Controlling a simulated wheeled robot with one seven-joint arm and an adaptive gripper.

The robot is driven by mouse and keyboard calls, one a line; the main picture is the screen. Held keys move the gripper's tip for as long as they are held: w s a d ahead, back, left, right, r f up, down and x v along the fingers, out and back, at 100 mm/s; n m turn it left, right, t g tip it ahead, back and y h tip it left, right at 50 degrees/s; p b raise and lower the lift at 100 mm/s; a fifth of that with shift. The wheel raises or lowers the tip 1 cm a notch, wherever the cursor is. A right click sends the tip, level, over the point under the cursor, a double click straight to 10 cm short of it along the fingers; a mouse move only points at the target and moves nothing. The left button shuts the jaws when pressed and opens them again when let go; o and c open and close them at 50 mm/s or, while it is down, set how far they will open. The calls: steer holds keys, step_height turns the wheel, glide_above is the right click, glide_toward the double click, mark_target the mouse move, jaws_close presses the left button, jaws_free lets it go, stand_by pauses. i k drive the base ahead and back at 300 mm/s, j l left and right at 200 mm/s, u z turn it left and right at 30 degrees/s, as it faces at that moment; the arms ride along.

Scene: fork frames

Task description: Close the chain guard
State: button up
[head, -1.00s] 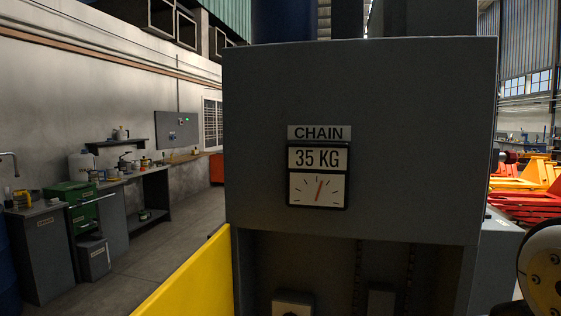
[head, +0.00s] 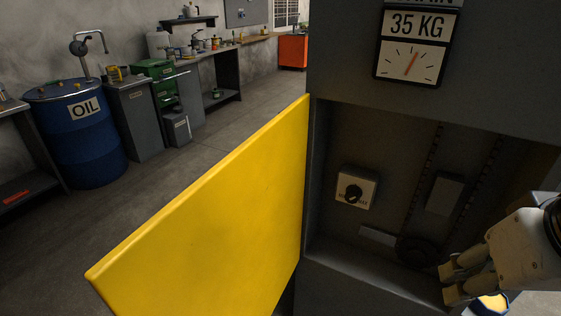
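The chain guard (head: 215,215) is a flat yellow panel in the head view. It stands swung open to the left, its right edge along the left side of the dark cabinet opening. Its lower part runs out of the picture. The opening (head: 385,150) shows dark chains, a round dark wheel (head: 416,250) and a small box with a black rotary knob (head: 355,190). My gripper (head: 449,283) is at the lower right, in front of the opening's right part and apart from the guard. It appears empty. Its finger gap is too unclear to judge.
The grey cabinet (head: 480,110) carries a gauge reading 35 KG (head: 411,62). A blue oil barrel (head: 85,145), workbenches and a green box (head: 155,85) stand along the left wall. Bare floor (head: 130,205) lies between them and the guard.

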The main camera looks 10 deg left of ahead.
mark_target(229, 244)
steer(key=u, duration=1.75)
steer(key=i+u, duration=0.4)
steer(key=i, duration=1.1)
steer(key=i+z, duration=0.1)
steer(key=i, duration=0.45)
steer(key=i+j+z, duration=0.1)
steer(key=i, duration=0.4)
steer(key=i+j, duration=0.25)
steer(key=i, duration=0.3)
steer(key=i+z, duration=0.1)
steer(key=z, duration=3.9)
steer(key=k+j+z, duration=0.55)
steer(key=k+j, duration=0.15)
steer(key=k, duration=0.05)
